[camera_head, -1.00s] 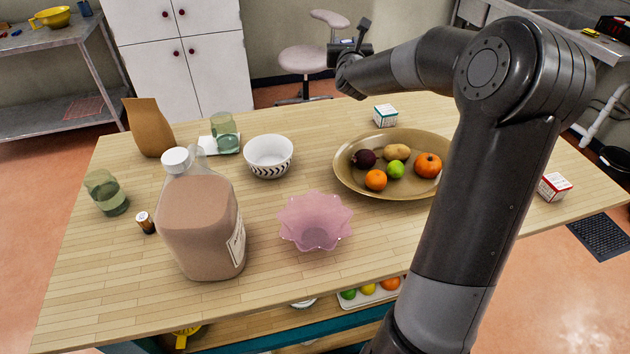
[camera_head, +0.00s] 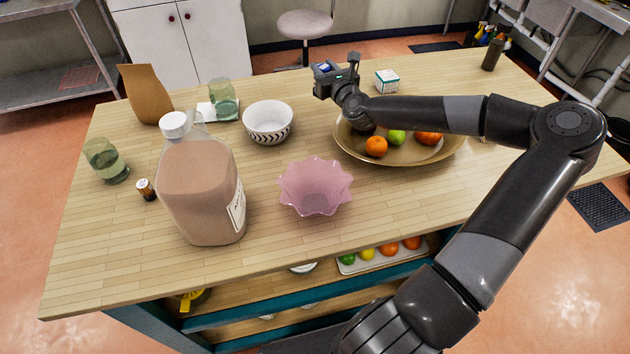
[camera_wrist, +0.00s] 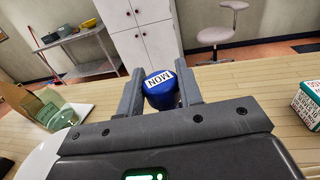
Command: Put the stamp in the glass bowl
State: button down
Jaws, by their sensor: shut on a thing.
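The stamp (camera_wrist: 160,90) is a blue piece with a white label reading "MON". In the wrist view it sits between the two fingers of my gripper (camera_wrist: 159,76), which is shut on it. In the head view my gripper (camera_head: 330,72) is in the air over the far part of the table, left of the fruit dish; a small blue patch of the stamp (camera_head: 322,68) shows there. The glass bowl (camera_head: 315,188) is pink and translucent, with a wavy rim. It stands upright and looks empty near the table's front middle, nearer the camera than my gripper.
A white patterned bowl (camera_head: 268,122) stands behind the glass bowl. A big brown jug (camera_head: 200,195) stands to its left. A fruit dish (camera_head: 440,155) lies partly under my arm. A small box (camera_head: 387,81) is at the back.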

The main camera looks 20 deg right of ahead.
jog(key=s+a+r+n+g+y, duration=0.4)
jog(key=s+a+n+y, duration=0.2)
jog(key=s+y, duration=0.4)
jog(key=s+d+r+n+g+y, duration=0.1)
jog(key=s+r+n+g, duration=0.1)
jog(key=s+r, duration=0.5)
jog(key=s+r+n+g+y, duration=0.2)
jog(key=s+r+g, duration=0.1)
jog(key=s, duration=0.7)
jog(key=s+d+r+n+g+y, duration=0.1)
jog(key=s+r+n+g, duration=0.1)
jog(key=s+r, duration=0.5)
jog(key=w+a+f, duration=0.1)
jog(key=a+f, duration=0.4)
jog(key=f, duration=0.3)
jog(key=w+a+f, duration=0.2)
jog(key=a+f, duration=0.3)
jog(key=f, duration=0.4)
jog(key=shift+w+a+f, duration=0.25)
jog(key=shift+f, duration=0.2)
